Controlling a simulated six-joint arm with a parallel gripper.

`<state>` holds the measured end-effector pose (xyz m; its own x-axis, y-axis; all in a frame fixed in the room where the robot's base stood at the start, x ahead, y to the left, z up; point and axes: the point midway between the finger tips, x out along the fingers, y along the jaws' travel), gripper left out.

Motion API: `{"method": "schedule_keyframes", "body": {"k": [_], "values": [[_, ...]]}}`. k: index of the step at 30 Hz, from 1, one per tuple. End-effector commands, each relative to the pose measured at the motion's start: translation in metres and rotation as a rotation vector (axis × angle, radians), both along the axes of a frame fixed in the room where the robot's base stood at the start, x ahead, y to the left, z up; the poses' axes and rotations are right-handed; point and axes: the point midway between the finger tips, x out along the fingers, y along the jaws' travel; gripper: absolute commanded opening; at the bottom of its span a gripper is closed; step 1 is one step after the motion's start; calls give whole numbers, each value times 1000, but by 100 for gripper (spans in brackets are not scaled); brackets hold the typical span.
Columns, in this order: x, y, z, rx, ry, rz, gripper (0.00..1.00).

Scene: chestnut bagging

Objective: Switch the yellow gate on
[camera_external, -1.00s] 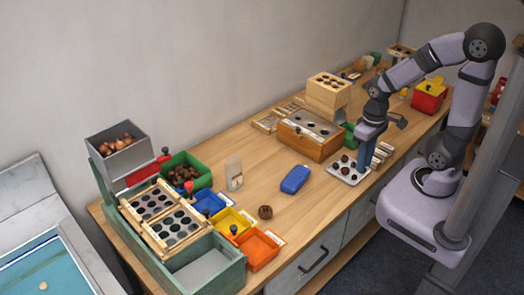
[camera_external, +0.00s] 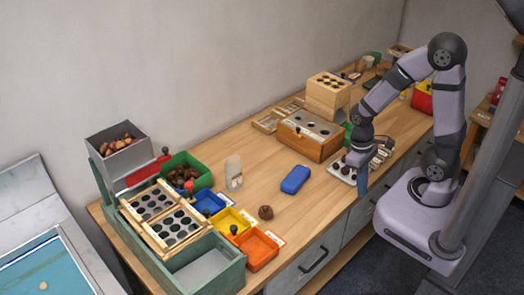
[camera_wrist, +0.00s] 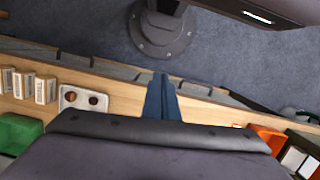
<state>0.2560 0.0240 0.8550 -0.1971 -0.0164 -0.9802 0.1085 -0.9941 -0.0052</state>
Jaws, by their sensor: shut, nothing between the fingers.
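The yellow bin (camera_external: 229,219) stands in the row of coloured bins at the front of the green sorting box (camera_external: 208,270), between the blue and orange bins. A black-knobbed lever (camera_external: 234,229) stands by the yellow and orange bins; I cannot tell which it serves or how it is set. My gripper (camera_external: 361,188) is at the bench's front edge, well to the right of the bins, pointing down. In the wrist view its blue fingers (camera_wrist: 160,97) are together and empty. The yellow bin is not clear in the wrist view.
A blue block (camera_external: 295,179) and a brown chestnut (camera_external: 265,212) lie on the bench between my gripper and the bins. A white tray with chestnuts (camera_external: 343,169) is beside my gripper. Red-knobbed levers (camera_external: 189,186) stand farther left. A wooden box (camera_external: 308,140) stands behind.

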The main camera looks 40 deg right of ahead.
Motion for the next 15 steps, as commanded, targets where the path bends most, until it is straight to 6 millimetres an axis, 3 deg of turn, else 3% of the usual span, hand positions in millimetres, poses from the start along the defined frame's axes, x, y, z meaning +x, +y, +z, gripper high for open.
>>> {"method": "schedule_keyframes", "body": {"k": [1, 7, 12, 15], "values": [[3, 9, -19, 11, 28, -7, 0], [31, 71, -58, 126, 102, -198, 0], [67, 129, -66, 242, 146, -484, 0], [94, 161, -61, 317, 172, -675, 0]]}}
